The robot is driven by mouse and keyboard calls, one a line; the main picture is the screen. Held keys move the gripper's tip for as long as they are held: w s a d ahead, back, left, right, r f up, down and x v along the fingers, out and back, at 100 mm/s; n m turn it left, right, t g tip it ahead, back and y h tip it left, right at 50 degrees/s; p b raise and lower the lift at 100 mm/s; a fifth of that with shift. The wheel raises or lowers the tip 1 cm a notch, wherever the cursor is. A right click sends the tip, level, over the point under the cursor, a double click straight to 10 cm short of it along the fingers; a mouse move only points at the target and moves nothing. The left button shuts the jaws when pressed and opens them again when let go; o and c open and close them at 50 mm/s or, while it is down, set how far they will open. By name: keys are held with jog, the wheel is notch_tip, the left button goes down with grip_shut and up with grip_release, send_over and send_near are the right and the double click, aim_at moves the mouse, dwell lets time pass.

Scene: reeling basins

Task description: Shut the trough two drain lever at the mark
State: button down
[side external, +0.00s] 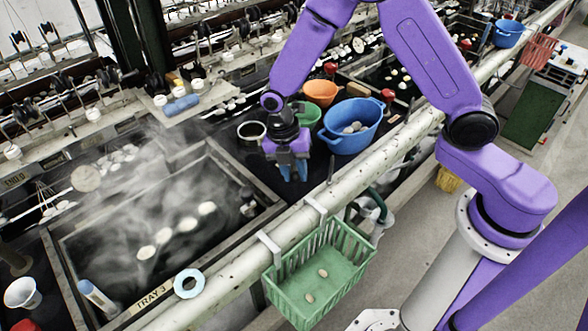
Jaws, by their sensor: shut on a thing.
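My gripper (291,172) points down over the dark surface between the steaming trough and the blue basin. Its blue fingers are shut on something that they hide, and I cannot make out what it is. No drain lever, mark or "trough two" label can be clearly told apart in this view. A thin upright rod (331,167) stands just right of the fingers, apart from them. The steaming trough (215,150) at the left has a front label reading "TRAY 3" (153,298), and pale cocoons (188,224) float in it. A small dark fitting (248,200) sits by its right corner.
A blue basin (362,120), an orange bowl (320,92), a green bowl (308,113) and a pot (251,131) stand close around my gripper. A pale pipe (230,268) runs along the front. A green basket (318,272) hangs from it. Steam blurs the left trough.

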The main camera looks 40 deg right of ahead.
jog(key=c, duration=0.9)
grip_release()
jog(key=shift+o, duration=0.2)
jog(key=shift+r, duration=0.15)
notch_tip(320, 180, up, 17)
jog(key=w+a, duration=0.2)
jog(key=shift+w, duration=0.35)
